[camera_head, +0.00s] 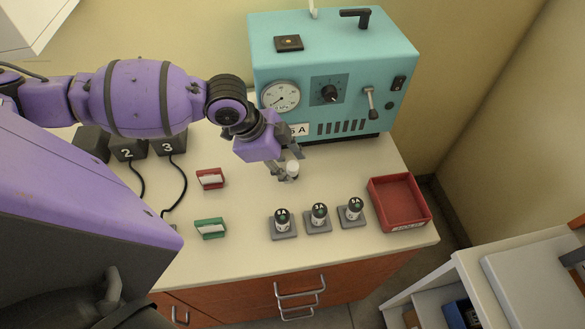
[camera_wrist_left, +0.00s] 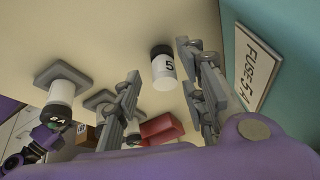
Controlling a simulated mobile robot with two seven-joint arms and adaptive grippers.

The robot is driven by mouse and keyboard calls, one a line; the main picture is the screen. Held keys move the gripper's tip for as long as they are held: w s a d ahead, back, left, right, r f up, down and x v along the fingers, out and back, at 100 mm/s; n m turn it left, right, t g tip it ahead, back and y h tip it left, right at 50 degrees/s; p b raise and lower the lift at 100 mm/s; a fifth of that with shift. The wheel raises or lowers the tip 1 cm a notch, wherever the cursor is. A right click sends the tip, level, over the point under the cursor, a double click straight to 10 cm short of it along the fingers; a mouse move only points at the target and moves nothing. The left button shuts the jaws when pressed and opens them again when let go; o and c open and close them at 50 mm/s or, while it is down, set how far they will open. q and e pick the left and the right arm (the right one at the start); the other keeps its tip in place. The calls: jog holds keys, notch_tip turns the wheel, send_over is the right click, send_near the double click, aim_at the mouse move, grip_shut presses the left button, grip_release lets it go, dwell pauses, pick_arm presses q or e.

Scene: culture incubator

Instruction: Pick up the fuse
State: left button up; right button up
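A fuse (camera_head: 292,168), white with a dark end and marked 5 in the wrist view (camera_wrist_left: 163,70), is on the counter in front of the teal machine. My left gripper (camera_head: 287,163) reaches down beside it from the left. In the wrist view the gripper's fingers (camera_wrist_left: 158,62) are apart, and the fuse shows in the gap between them. I cannot tell whether either finger touches it.
The teal machine (camera_head: 335,60) stands close behind the gripper, with a FUSE 5 A label (camera_wrist_left: 258,65). Several fuses (camera_head: 319,214) stand in grey bases near the front edge. A red tray (camera_head: 418,207) is at right. Red (camera_head: 210,178) and green (camera_head: 210,228) holders are at left.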

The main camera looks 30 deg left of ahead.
pick_arm(q)
jog(key=x, duration=0.2)
jog(key=shift+w+f, duration=0.15)
jog(key=shift+f, duration=0.15)
grip_shut()
